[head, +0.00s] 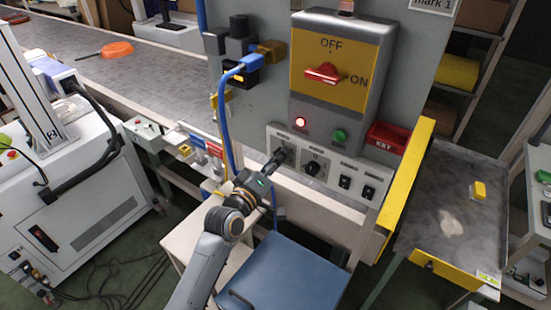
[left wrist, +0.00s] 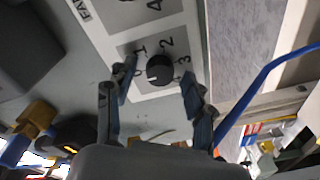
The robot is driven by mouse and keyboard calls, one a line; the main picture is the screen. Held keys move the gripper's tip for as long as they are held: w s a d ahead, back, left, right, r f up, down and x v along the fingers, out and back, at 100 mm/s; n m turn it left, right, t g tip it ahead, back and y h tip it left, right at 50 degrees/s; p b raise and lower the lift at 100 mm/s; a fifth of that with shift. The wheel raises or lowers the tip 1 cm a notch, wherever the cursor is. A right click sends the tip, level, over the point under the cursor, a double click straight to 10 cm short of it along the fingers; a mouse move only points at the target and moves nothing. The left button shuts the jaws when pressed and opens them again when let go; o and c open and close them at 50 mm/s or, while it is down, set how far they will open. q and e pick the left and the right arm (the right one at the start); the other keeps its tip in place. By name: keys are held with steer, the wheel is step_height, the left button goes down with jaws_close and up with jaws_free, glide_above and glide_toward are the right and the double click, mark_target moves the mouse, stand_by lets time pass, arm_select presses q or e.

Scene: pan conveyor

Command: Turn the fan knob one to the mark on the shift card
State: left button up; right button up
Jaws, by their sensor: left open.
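My left gripper (left wrist: 157,78) is open, with one finger on each side of the knob and gaps showing. In the head view my left gripper (head: 277,162) is at the left knob of the panel strip and mostly hides it. The shift card (head: 432,4) at the top right reads "mark 1"; its upper part is cut off. My right gripper is not in view.
A second black knob (head: 313,169) and two black switches sit to the right. Above is a yellow OFF/ON plate (head: 310,66) with a red handle. A blue cable (head: 224,120) hangs close left of my gripper. A blue-topped stool (head: 285,272) stands below.

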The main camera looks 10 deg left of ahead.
arm_select(q)
steer(key=shift+c, duration=0.4)
jaws_close()
steer(key=shift+m, duration=0.5)
steer(key=shift+w+a+f+m+h+b, duration=0.1)
steer(key=shift+m+h+b, duration=0.25)
steer(key=shift+m, duration=3.75)
steer(key=shift+s+a+r+m+h+b, duration=0.15)
steer(key=shift+m+h, duration=0.45)
steer(key=shift+m, duration=3.5)
steer(key=shift+w+f+m+h+b, duration=0.15)
steer(key=shift+m+h+b, duration=0.25)
steer(key=shift+m, duration=3.7)
